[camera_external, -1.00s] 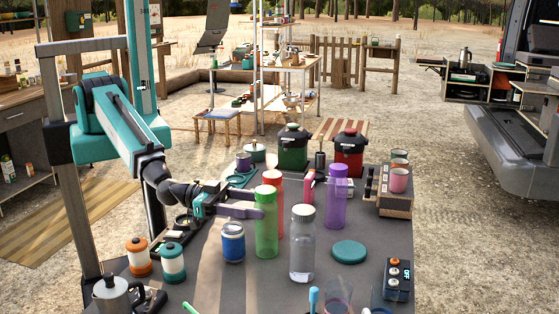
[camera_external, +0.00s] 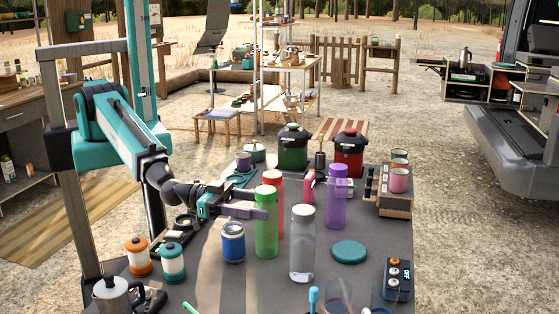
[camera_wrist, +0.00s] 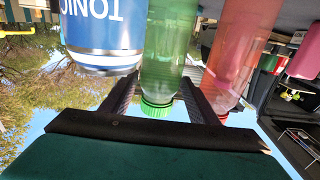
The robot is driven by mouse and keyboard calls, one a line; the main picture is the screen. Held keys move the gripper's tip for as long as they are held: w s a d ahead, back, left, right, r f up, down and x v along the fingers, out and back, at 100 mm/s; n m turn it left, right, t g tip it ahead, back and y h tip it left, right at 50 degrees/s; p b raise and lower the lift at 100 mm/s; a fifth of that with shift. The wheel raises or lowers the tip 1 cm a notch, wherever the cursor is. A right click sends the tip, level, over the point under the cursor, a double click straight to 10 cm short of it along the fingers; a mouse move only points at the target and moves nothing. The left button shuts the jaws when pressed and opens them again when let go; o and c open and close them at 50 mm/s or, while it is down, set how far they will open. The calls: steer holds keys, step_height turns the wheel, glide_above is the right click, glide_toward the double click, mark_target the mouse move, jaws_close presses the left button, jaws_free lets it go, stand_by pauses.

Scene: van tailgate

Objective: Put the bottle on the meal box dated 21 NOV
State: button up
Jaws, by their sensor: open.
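A green bottle (camera_external: 266,240) stands upright on the dark table, with a red bottle (camera_external: 273,180) close behind it. A clear bottle (camera_external: 302,245) with a white cap and a purple bottle (camera_external: 336,205) stand to the right. My gripper (camera_external: 256,206) is open at the green bottle's upper part. In the wrist view, which is upside down, its fingers (camera_wrist: 158,98) lie on either side of the green bottle (camera_wrist: 167,45); the red bottle (camera_wrist: 238,45) is beside the right finger. I cannot make out any meal box dated 21 NOV.
A blue and white can (camera_external: 233,243) stands left of the green bottle and shows lettering in the wrist view (camera_wrist: 103,30). Orange and teal jars stand at left. Pots, mugs and a pink item crowd the back. A teal disc (camera_external: 349,252) lies at right, near a dark control box (camera_external: 397,280).

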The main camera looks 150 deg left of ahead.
mark_target(276, 208)
steer(key=shift+w+a+f, duration=0.1)
steer(key=shift+f, duration=0.05)
steer(key=b+x, duration=0.2)
steer(key=b, duration=0.1)
steer(key=shift+w+a+b, duration=0.15)
steer(key=shift+b, duration=0.25)
steer(key=shift+w+a, duration=0.25)
steer(key=shift+w, duration=0.05)
steer(key=shift+p+x, duration=0.3)
steer(key=shift+x, duration=0.55)
steer(key=c, duration=1.3)
steer(key=shift+r, duration=0.25)
